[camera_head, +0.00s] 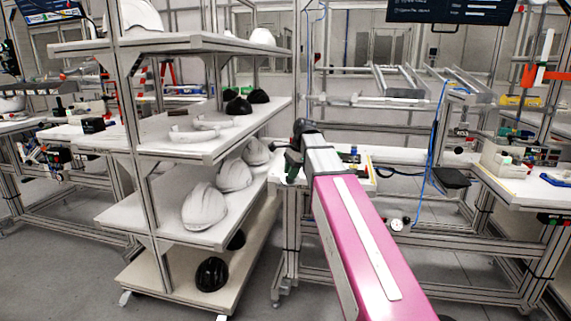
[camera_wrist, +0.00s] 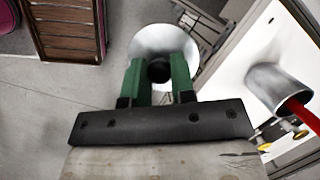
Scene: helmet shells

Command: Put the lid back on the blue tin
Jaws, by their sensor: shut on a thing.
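In the wrist view my gripper (camera_wrist: 158,75) is shut on the dark round knob of a pale, round lid (camera_wrist: 160,37). The green fingers stand on either side of the knob, and the lid's disc shows beyond them. The lid appears over the grey floor, to the left of a white tabletop's edge. In the head view my gripper (camera_head: 293,168) is small and partly hidden by my arm, beside the workbench. A small blue object (camera_head: 354,151) stands on that bench; it may be the blue tin, but it is too small to tell. No blue tin shows in the wrist view.
A grey metal cup (camera_wrist: 276,88) with a red thing in it is on the white tabletop (camera_wrist: 270,45), right of my gripper. A shelf rack (camera_head: 150,230) with helmet shells stands close on the left. A second workbench (camera_head: 530,190) is at the right.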

